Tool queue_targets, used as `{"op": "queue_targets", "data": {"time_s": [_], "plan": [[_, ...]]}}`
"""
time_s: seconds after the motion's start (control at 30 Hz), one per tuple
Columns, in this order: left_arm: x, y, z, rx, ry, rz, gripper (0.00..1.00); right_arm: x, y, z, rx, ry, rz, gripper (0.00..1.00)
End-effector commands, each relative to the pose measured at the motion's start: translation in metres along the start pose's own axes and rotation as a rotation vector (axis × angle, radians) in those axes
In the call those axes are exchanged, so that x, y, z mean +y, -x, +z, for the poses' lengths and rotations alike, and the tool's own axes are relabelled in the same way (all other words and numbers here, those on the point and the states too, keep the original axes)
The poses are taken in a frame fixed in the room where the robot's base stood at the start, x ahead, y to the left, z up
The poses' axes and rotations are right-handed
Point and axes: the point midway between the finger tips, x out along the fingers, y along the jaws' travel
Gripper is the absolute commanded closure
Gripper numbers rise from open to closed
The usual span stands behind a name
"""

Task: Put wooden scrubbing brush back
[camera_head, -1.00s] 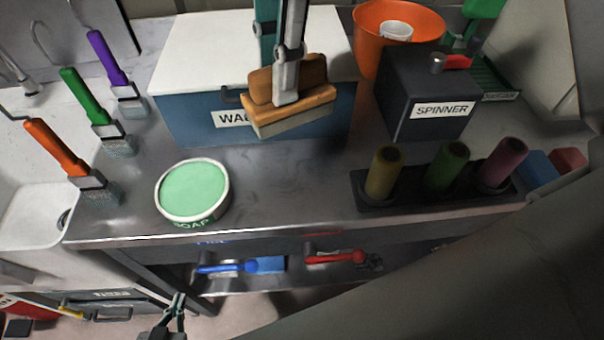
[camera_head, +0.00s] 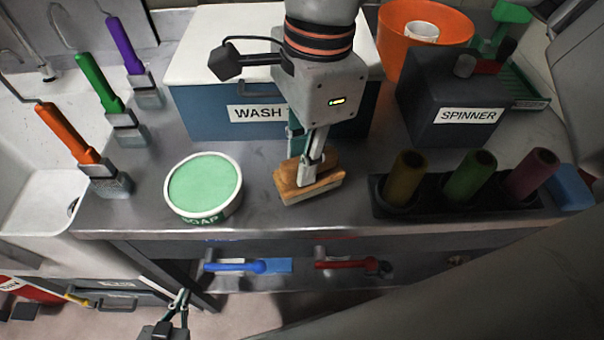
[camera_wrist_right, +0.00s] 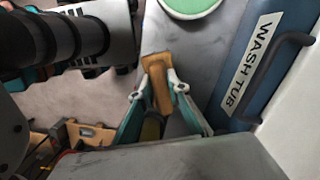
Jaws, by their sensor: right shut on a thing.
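The wooden scrubbing brush (camera_head: 290,180), an orange-brown block with a pale underside, is in front of the wash tub and right of the soap dish. My right gripper (camera_head: 311,177) is shut on it from above. The wrist view shows the brush (camera_wrist_right: 154,66) between the two fingers of the right gripper (camera_wrist_right: 164,88). The brush is low over the metal bench (camera_head: 262,205); I cannot tell whether it touches. My left gripper (camera_head: 178,306) is at the bottom of the head view, low in front of the bench; its finger gap is unclear.
A blue wash tub (camera_head: 212,118) with a white lid stands behind. A round green soap dish (camera_head: 203,187) sits to the left. A dark rack (camera_head: 450,205) with coloured rolls and a spinner box (camera_head: 447,113) are to the right. Several coloured-handled brushes (camera_head: 98,82) stand at the left.

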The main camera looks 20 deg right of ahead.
Motion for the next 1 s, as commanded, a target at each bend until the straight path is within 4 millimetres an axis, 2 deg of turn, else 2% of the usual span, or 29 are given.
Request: {"op": "queue_targets", "data": {"time_s": [0.13,0.37,0.6,0.77,0.8,0.83,1.0], "plan": [[-0.001,-0.002,-0.001,0.002,-0.001,-0.001,1.0,0.001,-0.011,-0.001,0.0,0.0,0.002,1.0],[0.0,-0.003,0.003,-0.002,-0.003,-0.001,1.0,0.001,-0.042,-0.004,0.0,0.0,0.003,1.0],[-0.001,-0.002,0.001,0.0,-0.004,-0.002,1.0,0.0,-0.043,-0.004,0.0,0.0,-0.001,1.0],[0.001,-0.002,0.007,-0.008,-0.003,0.0,1.0,0.0,-0.047,-0.004,0.0,0.0,0.001,1.0],[0.001,-0.001,0.006,-0.008,-0.004,0.0,1.0,0.001,-0.046,-0.004,0.0,0.0,0.0,0.74],[0.001,-0.001,0.007,-0.008,-0.003,0.0,1.0,0.001,-0.046,-0.004,0.0,0.0,0.0,0.67],[0.002,0.0,0.008,-0.01,-0.003,0.001,1.0,0.001,-0.045,-0.004,0.0,0.0,0.0,0.67]]}}
